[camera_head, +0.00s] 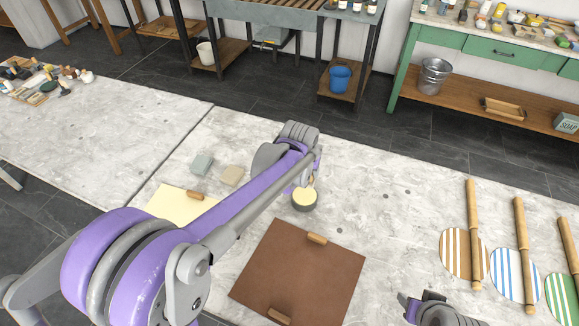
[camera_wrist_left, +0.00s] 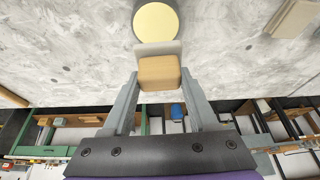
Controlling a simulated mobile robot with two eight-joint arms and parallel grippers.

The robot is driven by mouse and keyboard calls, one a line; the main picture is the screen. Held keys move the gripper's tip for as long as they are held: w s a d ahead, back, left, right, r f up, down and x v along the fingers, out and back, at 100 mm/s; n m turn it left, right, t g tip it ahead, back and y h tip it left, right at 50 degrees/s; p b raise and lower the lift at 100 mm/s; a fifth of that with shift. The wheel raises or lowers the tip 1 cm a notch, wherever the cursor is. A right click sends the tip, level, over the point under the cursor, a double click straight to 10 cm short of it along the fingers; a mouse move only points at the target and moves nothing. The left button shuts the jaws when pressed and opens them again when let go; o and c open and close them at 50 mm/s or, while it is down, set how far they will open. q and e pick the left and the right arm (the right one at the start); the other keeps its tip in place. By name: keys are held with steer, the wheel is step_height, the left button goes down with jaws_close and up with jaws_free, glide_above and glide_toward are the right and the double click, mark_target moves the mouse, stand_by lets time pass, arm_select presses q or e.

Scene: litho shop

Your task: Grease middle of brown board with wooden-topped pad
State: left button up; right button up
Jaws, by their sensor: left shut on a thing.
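The brown board (camera_head: 300,272) lies flat on the grey stone table, with a small wooden block at its far edge and another at its near edge. My left gripper (camera_wrist_left: 160,88) is shut on the wooden-topped pad (camera_wrist_left: 160,74), whose pale underside faces a round tin of yellow grease (camera_wrist_left: 157,22). In the head view the tin (camera_head: 304,199) stands beyond the board, and my left gripper (camera_head: 309,180) is just behind it, partly hidden by my arm. I cannot tell whether the pad touches the grease. My right gripper (camera_head: 425,306) is low at the right, its fingers unclear.
A yellow sheet (camera_head: 178,205) with a wooden block lies partly under my left arm. A grey block (camera_head: 202,164) and a beige block (camera_head: 232,175) sit behind it. Striped discs (camera_head: 454,253) with wooden rods lie at the right.

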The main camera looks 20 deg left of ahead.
mark_target(305, 181)
arm_select(q)
steer(key=shift+d+f, duration=0.15)
steer(key=shift+s+f+b, duration=0.1)
steer(key=shift+f+b, duration=0.5)
steer(key=shift+f, duration=0.35)
steer(key=shift+f+b, duration=1.1)
steer(key=shift+f, duration=0.85)
arm_select(e)
steer(key=shift+s+f, duration=0.2)
steer(key=shift+f, duration=0.5)
steer(key=shift+s+f, duration=0.2)
steer(key=shift+f, duration=0.5)
steer(key=shift+s+f, duration=0.2)
steer(key=shift+f, duration=0.5)
arm_select(q)
steer(key=shift+f+b, duration=0.4)
steer(key=shift+f, duration=0.15)
arm_select(e)
steer(key=shift+s+f, duration=0.15)
steer(key=shift+f, duration=0.3)
arm_select(q)
steer(key=shift+r+p, duration=2.05)
steer(key=shift+r, duration=1.55)
steer(key=shift+f, duration=0.1)
arm_select(e)
steer(key=r, duration=0.1)
steer(key=w+r, duration=0.1)
steer(key=r, duration=0.3)
steer(key=shift+w, duration=0.3)
steer(key=shift+s, duration=0.1)
